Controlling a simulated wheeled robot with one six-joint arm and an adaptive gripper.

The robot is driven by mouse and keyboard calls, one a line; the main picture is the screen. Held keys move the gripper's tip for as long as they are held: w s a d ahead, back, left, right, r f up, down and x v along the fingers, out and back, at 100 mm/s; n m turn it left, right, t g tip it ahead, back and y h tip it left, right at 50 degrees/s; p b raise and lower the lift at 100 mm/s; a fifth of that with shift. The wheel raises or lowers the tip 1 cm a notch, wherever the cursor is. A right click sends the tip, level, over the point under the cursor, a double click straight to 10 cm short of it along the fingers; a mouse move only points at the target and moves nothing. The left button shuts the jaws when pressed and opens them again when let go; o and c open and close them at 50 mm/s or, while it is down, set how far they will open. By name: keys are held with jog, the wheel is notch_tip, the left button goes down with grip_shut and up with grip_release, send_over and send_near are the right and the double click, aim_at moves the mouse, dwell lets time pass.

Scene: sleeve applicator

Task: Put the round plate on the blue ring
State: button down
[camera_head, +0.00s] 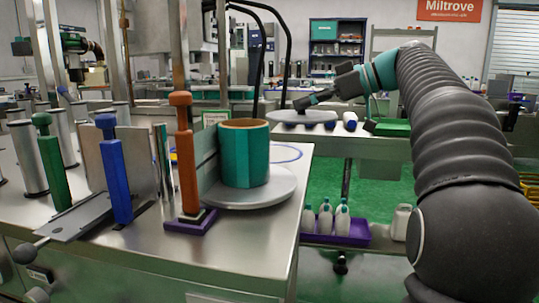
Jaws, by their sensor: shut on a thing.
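A grey round plate (302,115) is at the far table, right of the teal roll. My gripper (299,104) reaches in from the right and is shut at the plate's upper side; the exact grip is too small to see. I cannot tell whether the plate rests on something or hangs just above the table. The blue ring (299,154) is a thin outline on the near steel table, partly hidden behind the teal roll. Nothing shows inside its visible part.
The teal roll (245,160) stands on a grey disc (273,190) on the near steel table (250,240). Orange (186,150), blue (115,175) and green (52,165) upright handles stand left. A purple tray (352,236) with white bottles sits lower, beyond the table edge.

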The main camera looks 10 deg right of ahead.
jog(key=shift+a+r, duration=0.15)
jog(key=shift+r, duration=0.15)
jog(key=shift+w+a, duration=0.1)
jog(key=shift+a, duration=0.05)
jog(key=w+a+f, duration=0.1)
jog(key=w+f, duration=0.1)
jog(key=w, duration=0.1)
jog(key=w+a+f, duration=0.2)
jog(key=w, duration=0.2)
jog(key=w+a+f, duration=0.1)
jog(key=w+f, duration=0.1)
jog(key=w, duration=0.1)
jog(key=shift+w+a+f, duration=0.2)
jog(key=shift+f, duration=0.2)
notch_tip(320, 180, down, 4)
jog(key=shift+f+b, duration=0.1)
jog(key=shift+b, duration=0.8)
jog(key=c, duration=0.8)
grip_release()
